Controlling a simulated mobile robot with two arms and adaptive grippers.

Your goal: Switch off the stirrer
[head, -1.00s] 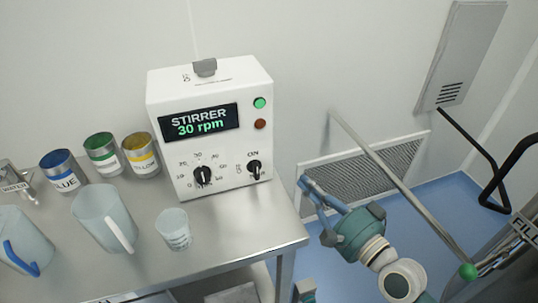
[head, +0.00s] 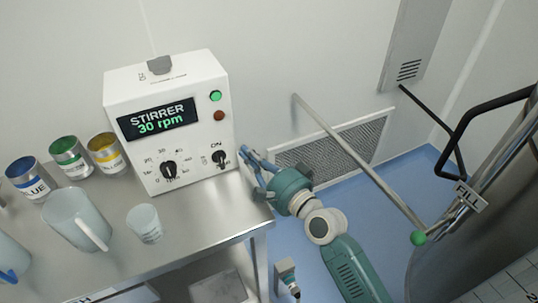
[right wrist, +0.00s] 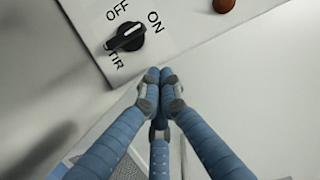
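The stirrer box (head: 167,85) is white and stands on the steel bench; its display (head: 157,118) reads "STIRRER 30 rpm". Its black ON/OFF knob (head: 221,160) is at the lower right of the front panel. In the right wrist view the knob (right wrist: 126,38) sits between the OFF and ON labels, its white-marked end towards ON. My right gripper (head: 246,153) is just right of the box, near the knob. In the right wrist view its blue fingertips (right wrist: 160,78) meet with nothing between them, below and right of the knob, apart from it. My left gripper is not in view.
A speed dial (head: 169,171) is left of the knob. A green lamp (head: 215,96) and a red-brown button (head: 219,115) are above. Paint cans, a jug (head: 75,218) and a beaker (head: 144,223) stand on the bench (head: 185,230). A metal rail (head: 355,160) runs at the right.

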